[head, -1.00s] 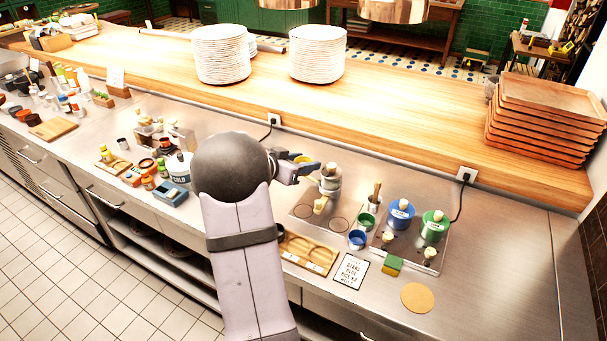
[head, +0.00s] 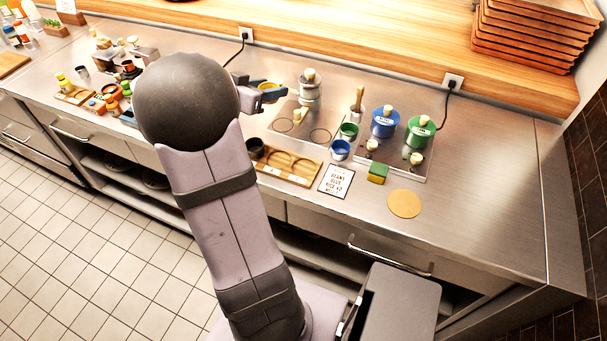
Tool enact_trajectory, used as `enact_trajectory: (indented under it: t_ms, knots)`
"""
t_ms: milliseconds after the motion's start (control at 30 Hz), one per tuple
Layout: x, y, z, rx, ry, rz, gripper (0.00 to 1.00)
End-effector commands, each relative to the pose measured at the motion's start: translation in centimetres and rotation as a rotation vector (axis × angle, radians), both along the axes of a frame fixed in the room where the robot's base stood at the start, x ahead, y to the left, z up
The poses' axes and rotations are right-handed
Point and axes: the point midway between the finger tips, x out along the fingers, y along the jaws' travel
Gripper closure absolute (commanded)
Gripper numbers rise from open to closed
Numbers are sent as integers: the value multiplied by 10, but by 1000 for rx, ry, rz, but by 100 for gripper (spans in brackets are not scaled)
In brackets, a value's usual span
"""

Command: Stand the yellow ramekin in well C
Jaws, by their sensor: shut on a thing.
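The yellow ramekin (head: 267,85) is held in the jaws of my gripper (head: 272,93), above the steel counter. Only part of it shows, since the gripper and my arm cover the rest. The wooden tray with round wells (head: 310,179) lies on the counter below and in front of the gripper, apart from it. A dark cup (head: 256,148) stands at the tray's left end. The middle and right wells look empty. The small labels on the tray's front edge are too small to read, so I cannot tell which well is C.
A hob plate with a metal pot (head: 309,86) is right of the gripper. Green (head: 348,131) and blue (head: 340,149) cups, lidded blue (head: 385,121) and green (head: 419,131) pots, a printed card (head: 336,181) and a sponge (head: 377,173) lie further right.

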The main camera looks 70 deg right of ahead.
Motion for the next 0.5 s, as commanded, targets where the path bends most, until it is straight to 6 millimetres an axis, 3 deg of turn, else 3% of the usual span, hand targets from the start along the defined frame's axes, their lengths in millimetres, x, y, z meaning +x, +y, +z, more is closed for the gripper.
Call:
enact_trajectory:
  t_ms: [67,300,500]
  knots:
    - [-23,18,-18,0,3,-53,87]
    - [-92,56,-42,-2,2,-256,87]
    - [-121,69,-41,-4,-4,-383,87]
